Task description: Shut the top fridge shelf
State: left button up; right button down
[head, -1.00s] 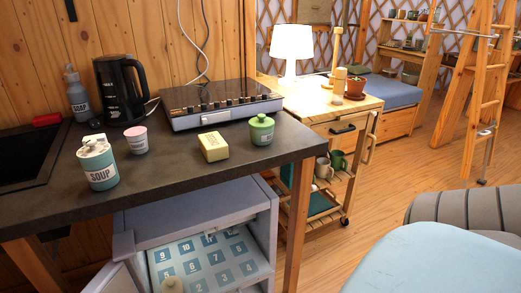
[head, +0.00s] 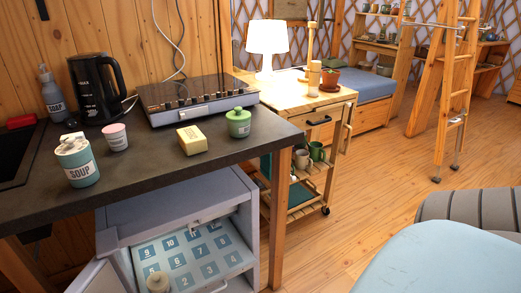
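The grey-blue fridge (head: 243,217) stands under the dark counter, with its front open. Its pale door (head: 98,279) is partly in view at the lower left. A shelf (head: 232,266) with numbered blue squares is visible inside the fridge, its front cut off by the bottom edge. How far the shelf is pulled out is hard to tell. Neither of my grippers is in view.
A light blue seat (head: 435,262) fills the lower right; floor lies between.

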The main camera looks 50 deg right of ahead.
aim_at(203, 259)
jog(key=k+j+z, duration=0.15)
jog(key=z, duration=0.2)
jog(key=k+j+z, duration=0.15)
jog(key=z, duration=0.2)
